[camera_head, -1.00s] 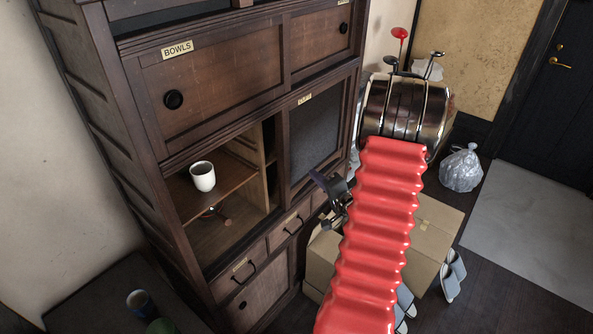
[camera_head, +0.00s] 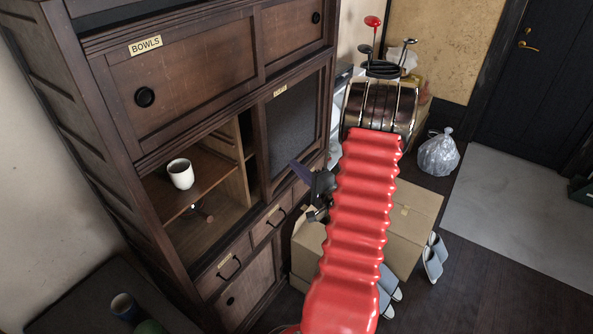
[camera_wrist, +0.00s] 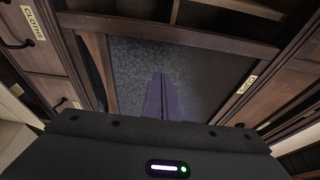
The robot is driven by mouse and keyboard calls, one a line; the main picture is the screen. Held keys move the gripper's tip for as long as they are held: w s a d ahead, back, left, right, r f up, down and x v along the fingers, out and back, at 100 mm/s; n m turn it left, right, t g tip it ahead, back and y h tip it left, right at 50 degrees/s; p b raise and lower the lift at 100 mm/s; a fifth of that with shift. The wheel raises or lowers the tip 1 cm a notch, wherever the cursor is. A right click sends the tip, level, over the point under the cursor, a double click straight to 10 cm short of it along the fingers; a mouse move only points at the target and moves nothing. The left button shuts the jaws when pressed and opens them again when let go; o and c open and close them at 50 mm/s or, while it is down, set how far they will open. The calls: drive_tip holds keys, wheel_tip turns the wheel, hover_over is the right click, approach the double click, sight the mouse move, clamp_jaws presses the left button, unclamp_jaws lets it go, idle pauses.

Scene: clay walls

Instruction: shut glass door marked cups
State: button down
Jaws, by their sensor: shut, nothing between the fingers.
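The sliding glass door (camera_head: 295,125) is a dark speckled pane in a brown wooden frame, at the right of the cabinet's middle level. It carries a small label (camera_head: 280,90), too small to read in the head view; the label also shows, tilted, in the wrist view (camera_wrist: 247,85). To the door's left the compartment is open. My gripper (camera_head: 298,170) is in front of the door's lower part, its thin purple fingers together and empty. In the wrist view the fingers (camera_wrist: 160,85) point at the pane (camera_wrist: 185,72); whether they touch it I cannot tell.
A white cup (camera_head: 180,173) stands on the open compartment's shelf. A BOWLS door (camera_head: 190,75) is above, drawers with handles (camera_head: 230,266) below. Cardboard boxes (camera_head: 415,225) and slippers (camera_head: 434,258) lie on the floor right. A dark table (camera_head: 75,300) is at lower left.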

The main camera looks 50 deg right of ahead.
sight(270, 156)
drive_tip(key=x, duration=0.7)
drive_tip(key=shift+w, duration=0.2)
drive_tip(key=shift+w+a, duration=0.1)
drive_tip(key=shift+a, duration=1.85)
drive_tip(key=shift+a, duration=0.2)
